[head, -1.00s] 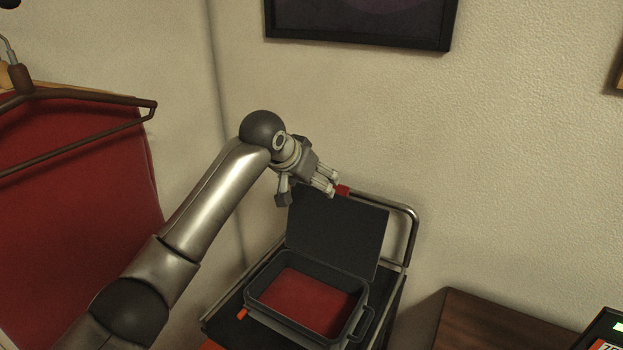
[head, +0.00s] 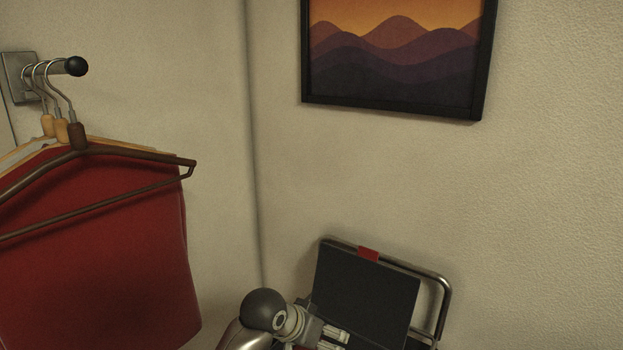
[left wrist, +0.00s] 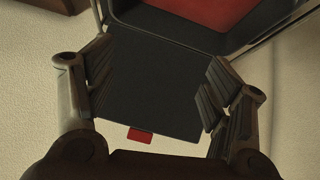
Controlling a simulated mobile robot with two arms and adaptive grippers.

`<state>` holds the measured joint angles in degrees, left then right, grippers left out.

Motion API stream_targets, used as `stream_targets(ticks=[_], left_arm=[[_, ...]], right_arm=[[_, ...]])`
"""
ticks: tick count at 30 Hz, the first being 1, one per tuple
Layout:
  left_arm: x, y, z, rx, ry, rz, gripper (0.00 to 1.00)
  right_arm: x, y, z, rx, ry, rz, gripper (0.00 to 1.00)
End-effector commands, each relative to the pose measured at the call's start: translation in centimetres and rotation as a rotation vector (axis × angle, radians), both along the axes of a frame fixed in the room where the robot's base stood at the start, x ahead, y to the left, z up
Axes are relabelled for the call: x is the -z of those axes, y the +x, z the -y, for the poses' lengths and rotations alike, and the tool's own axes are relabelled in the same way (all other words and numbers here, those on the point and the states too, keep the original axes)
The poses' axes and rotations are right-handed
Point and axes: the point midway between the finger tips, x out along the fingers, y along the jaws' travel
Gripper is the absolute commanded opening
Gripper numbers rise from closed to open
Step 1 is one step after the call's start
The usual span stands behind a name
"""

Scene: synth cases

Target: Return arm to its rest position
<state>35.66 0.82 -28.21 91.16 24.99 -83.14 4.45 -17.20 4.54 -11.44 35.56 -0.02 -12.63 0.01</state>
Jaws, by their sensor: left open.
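My left gripper (head: 335,341) is at the bottom of the head view, in front of the raised dark lid of a case. Only its wrist and part of the fingers show there. In the left wrist view my left gripper (left wrist: 155,95) has its fingers spread wide and nothing between them. The dark case lid (left wrist: 160,75) lies beyond the fingers, and the case's red-lined inside (left wrist: 205,12) shows at the top. The lid (head: 365,292) also stands upright in the head view; the case body is out of that frame. My right gripper is not in view.
At left, a red cloth (head: 95,255) and hangers (head: 78,140) hang from a wall hook (head: 75,66). A framed mountain picture (head: 395,60) hangs above.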

Motion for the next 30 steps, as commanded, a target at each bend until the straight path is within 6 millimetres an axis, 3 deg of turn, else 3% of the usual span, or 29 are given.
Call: stream_targets(ticks=[1,6,15,24,30], left_arm=[[1.8,-1.6,-0.8,-0.014,-0.005,-0.020,0.75],[6.1,-6.1,-3.8,-0.069,0.003,-0.064,0.75],[11.7,-15.6,-10.2,-0.189,0.054,-0.145,0.75],[14.0,-25.7,-17.0,-0.304,0.158,-0.219,0.75],[14.0,-30.3,-20.0,-0.353,0.221,-0.252,0.75]], right_arm=[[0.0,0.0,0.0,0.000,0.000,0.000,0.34],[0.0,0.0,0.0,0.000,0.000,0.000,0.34],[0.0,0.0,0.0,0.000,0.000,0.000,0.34],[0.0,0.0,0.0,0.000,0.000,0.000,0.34],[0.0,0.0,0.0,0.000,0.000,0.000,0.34]])
